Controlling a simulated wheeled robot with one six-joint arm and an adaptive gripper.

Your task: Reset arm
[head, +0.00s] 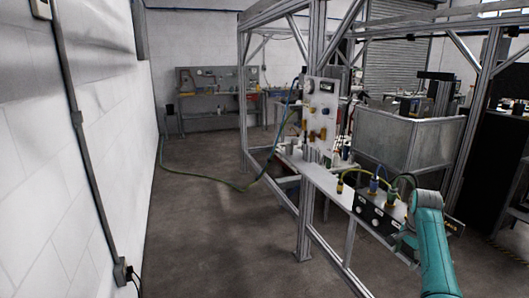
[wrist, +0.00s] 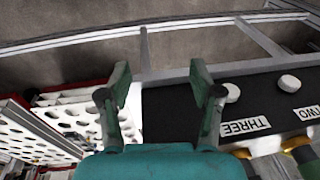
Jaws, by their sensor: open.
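My teal arm (head: 432,245) rises at the lower right of the head view, beside a black panel (head: 372,212) on the gantry frame. In the wrist view my gripper (wrist: 160,98) has its two teal fingers spread wide apart, with nothing between them. The fingers are over the left end of the black panel (wrist: 175,112), which carries a THREE label (wrist: 246,126), a TWO label (wrist: 307,113) and white round knobs (wrist: 289,83). I cannot tell the gap between fingertips and panel. In the head view the fingers are too small to make out.
A white perforated rack (wrist: 35,130) lies left of the fingers. Yellow fittings (wrist: 300,145) are at the lower right. Cables and connectors (head: 373,186) stand above the panel in the head view. Metal gantry posts (head: 307,215) rise beside it.

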